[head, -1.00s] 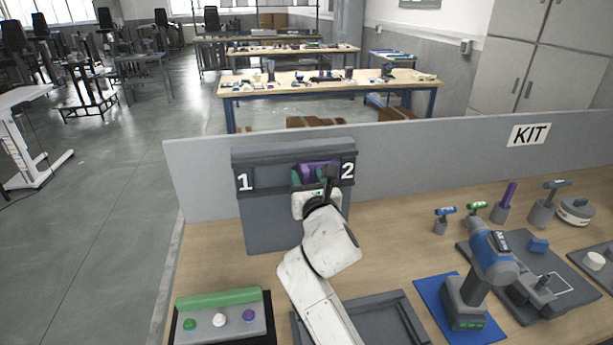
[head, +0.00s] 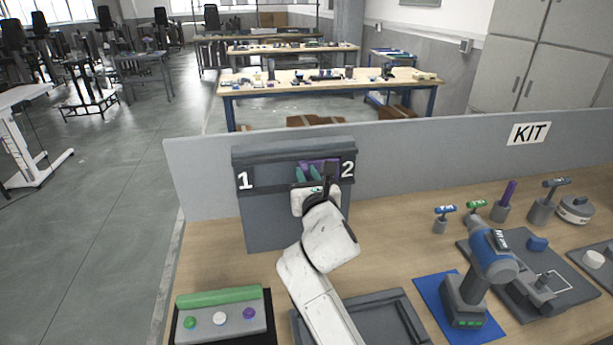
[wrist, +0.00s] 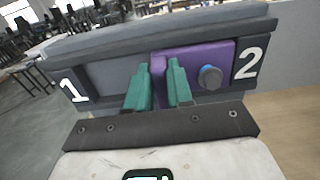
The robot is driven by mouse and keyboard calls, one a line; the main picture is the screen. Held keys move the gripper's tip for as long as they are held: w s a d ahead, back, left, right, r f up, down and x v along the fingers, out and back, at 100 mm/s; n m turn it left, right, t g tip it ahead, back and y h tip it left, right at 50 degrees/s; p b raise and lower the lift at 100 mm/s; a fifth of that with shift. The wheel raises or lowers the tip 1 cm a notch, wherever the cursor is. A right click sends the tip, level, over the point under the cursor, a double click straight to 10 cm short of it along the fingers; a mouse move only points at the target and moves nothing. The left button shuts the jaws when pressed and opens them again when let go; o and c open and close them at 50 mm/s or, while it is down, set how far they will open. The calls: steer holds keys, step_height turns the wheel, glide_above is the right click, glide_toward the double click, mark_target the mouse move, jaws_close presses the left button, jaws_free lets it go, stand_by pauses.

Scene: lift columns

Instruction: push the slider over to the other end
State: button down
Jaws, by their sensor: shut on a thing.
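The purple slider (head: 319,164) sits at the right end of a grey rail unit (head: 262,163), beside the white 2; the white 1 marks the left end. In the wrist view the slider (wrist: 205,62) is a flat purple block with a round grey-blue knob (wrist: 210,77) on its right part. My gripper (head: 306,173) is at the slider's left part. In the wrist view its teal fingers (wrist: 158,66) are shut on the slider near its left edge. The fingers hide part of that edge, so the contact is not fully visible.
The rail channel left of the slider is clear towards the 1. A button box (head: 222,318) with a green bar stands at the front left. A blue drill (head: 480,272) stands on a blue mat to the right. A grey panel (head: 420,150) runs behind.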

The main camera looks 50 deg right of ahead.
steer(key=w+a, duration=0.6)
steer(key=a, duration=0.3)
steer(key=shift+w+r, duration=0.1)
steer(key=c, duration=1.1)
jaws_free()
steer(key=shift+w+a, duration=0.1)
steer(key=shift+o, duration=0.5)
steer(key=b+v, duration=0.1)
steer(key=v, duration=0.9)
steer(key=shift+s+a, duration=0.2)
steer(key=shift+s, duration=0.15)
